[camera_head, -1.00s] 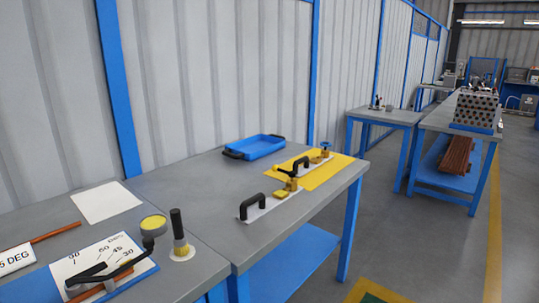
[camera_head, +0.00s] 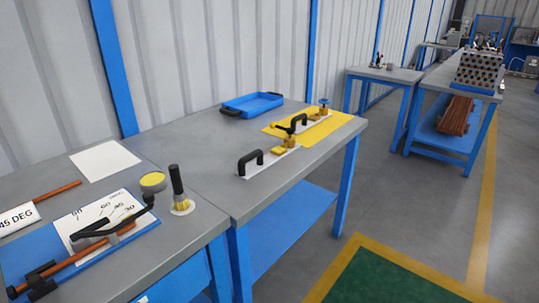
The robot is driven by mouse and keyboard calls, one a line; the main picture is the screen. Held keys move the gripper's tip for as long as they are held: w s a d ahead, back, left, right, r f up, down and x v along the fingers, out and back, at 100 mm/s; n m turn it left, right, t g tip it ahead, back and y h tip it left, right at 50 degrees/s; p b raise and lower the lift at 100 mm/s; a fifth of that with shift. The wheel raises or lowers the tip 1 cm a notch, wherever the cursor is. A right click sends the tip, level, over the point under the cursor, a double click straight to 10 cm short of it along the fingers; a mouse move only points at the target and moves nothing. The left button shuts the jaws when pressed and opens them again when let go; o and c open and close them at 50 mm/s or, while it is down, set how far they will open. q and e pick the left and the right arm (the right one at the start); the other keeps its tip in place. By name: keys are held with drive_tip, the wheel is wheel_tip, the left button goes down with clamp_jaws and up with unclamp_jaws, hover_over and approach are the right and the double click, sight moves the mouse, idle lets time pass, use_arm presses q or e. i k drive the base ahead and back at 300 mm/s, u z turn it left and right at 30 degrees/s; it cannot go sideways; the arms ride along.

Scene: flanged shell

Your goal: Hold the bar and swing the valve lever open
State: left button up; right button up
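A black bar handle (camera_head: 251,157) stands upright at the near end of a white plate (camera_head: 272,163) on the grey table. Beyond it on the same strip sit brass valve parts with a yellow piece (camera_head: 279,150) and a black lever (camera_head: 297,122). A second brass valve with a blue handwheel (camera_head: 324,103) stands farther back, over a yellow mat (camera_head: 337,122). How the valve parts join is too small to tell. Neither of my grippers is in view.
A blue tray (camera_head: 252,104) lies at the table's back. The nearer bench holds an angle-marked board (camera_head: 104,214), a copper tube (camera_head: 75,261), a white sheet (camera_head: 104,160) and a black-handled tool (camera_head: 177,187). Floor right of the table (camera_head: 420,210) is clear.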

sight(279, 127)
drive_tip(key=z, duration=0.25)
drive_tip(key=k, duration=0.65)
drive_tip(key=z, duration=2.9)
drive_tip(key=i, duration=0.15)
drive_tip(key=u, duration=1.9)
drive_tip(key=i, duration=2.35)
drive_tip(key=u, duration=1.65)
drive_tip(key=i, duration=1.05)
drive_tip(key=u, duration=1.25)
drive_tip(key=k, duration=0.4)
drive_tip(key=i, duration=0.45)
